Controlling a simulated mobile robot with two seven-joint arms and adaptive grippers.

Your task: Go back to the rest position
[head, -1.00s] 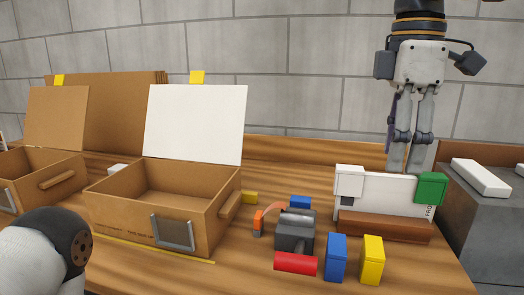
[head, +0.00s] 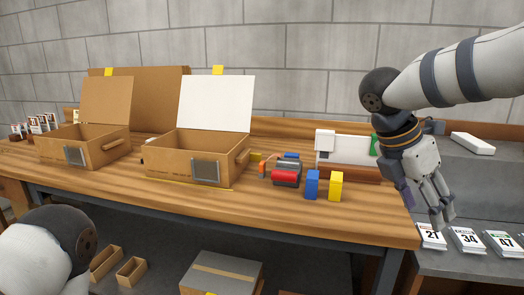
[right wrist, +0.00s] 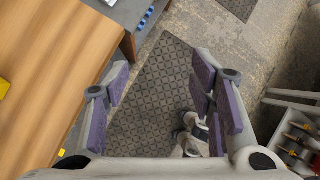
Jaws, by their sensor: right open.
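My right gripper (head: 443,217) hangs past the right end of the wooden table (head: 330,215), with its fingers pointing down. It holds nothing. In the right wrist view the fingers of my right gripper (right wrist: 160,88) are spread apart above a dark floor mat (right wrist: 155,95), and nothing is between them. My left gripper is out of the picture; only part of my left arm shows at the lower left of the head view.
Two open cardboard boxes (head: 195,162) (head: 85,148) stand on the table. A white board (head: 350,150) stands in a brown holder. Blue (head: 312,185) and yellow (head: 336,187) blocks stand near the front. Numbered cards (head: 468,240) lie on a grey surface at the right.

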